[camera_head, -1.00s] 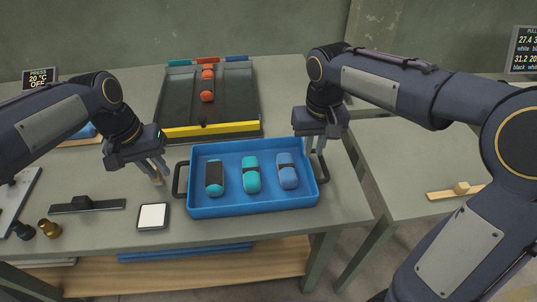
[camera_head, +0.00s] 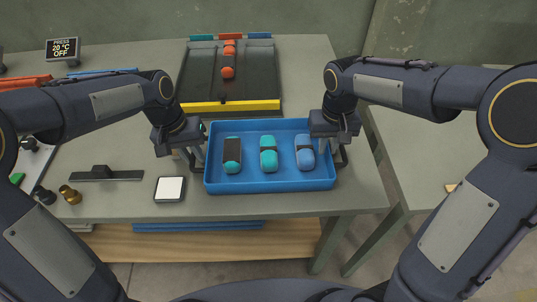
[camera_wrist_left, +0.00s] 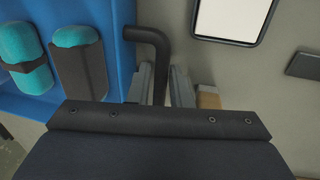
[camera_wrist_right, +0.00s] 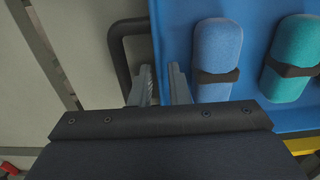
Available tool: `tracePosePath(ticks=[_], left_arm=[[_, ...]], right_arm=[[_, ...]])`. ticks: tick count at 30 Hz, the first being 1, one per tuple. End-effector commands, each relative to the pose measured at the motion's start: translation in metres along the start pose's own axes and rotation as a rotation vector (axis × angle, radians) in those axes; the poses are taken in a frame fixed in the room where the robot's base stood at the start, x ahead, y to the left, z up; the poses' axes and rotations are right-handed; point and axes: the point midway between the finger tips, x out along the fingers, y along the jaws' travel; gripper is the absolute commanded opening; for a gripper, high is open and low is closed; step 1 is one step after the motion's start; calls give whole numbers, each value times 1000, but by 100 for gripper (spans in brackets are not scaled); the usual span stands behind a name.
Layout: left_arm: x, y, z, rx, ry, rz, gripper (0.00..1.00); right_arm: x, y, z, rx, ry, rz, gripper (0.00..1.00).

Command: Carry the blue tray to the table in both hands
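The blue tray (camera_head: 270,187) sits on the grey bench. It holds three capsule-shaped items: a teal one with a dark cover (camera_head: 232,153), a teal one (camera_head: 268,155) and a blue one (camera_head: 305,152). My left gripper (camera_head: 194,157) is open at the left handle (camera_wrist_left: 160,55); the bar shows between its fingers in the left wrist view, and contact is unclear. My right gripper (camera_head: 337,152) is open at the tray's right end. In the right wrist view the right handle (camera_wrist_right: 119,55) shows left of its fingers, and the tray wall shows behind the gap.
A dark conveyor (camera_head: 225,85) with orange balls and a yellow bar stands behind the tray. A white-topped pad (camera_head: 170,189), a black bar (camera_head: 105,174) and brass weights (camera_head: 70,194) lie to the left. A second grey table (camera_head: 415,165) stands right, across a gap.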

Motion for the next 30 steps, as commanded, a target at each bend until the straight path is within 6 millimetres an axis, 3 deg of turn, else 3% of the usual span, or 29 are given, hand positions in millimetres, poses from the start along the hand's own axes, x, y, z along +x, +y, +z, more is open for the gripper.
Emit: tracePosePath(ticks=[12, 16, 17, 30], left_arm=[[9, 0, 0, -1, 1, 0, 18], [9, 0, 0, -1, 1, 0, 3], [9, 0, 0, -1, 1, 0, 0], [7, 0, 0, -1, 2, 1, 0]], right_arm=[[9, 0, 0, 0, 0, 0, 15], [9, 0, 0, 0, 0, 0, 0], [9, 0, 0, 0, 0, 0, 0], [7, 0, 0, 0, 1, -1, 0]])
